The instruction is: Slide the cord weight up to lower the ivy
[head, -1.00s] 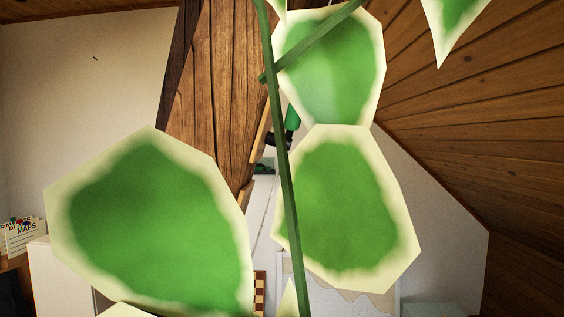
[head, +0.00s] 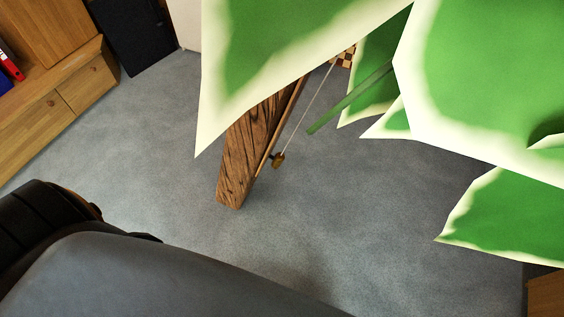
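The cord weight (head: 278,160), a small brass-coloured piece, hangs low on a thin pale cord (head: 305,112) beside the timber brace (head: 238,165). A thin wooden strip (head: 283,120) runs along the brace's side next to it. The ivy (head: 470,80) shows as large green leaves with cream edges, close to the camera at the upper right. The leaves hide the upper brace and the top of the cord. A cut end of green stem points toward the weight but is apart from it. Neither of my grippers is visible.
Grey carpet (head: 350,220) is open around the foot of the brace. A wooden cabinet (head: 60,100) stands at the upper left, with a dark panel (head: 130,35) beside it. A wooden corner (head: 545,295) shows at the lower right.

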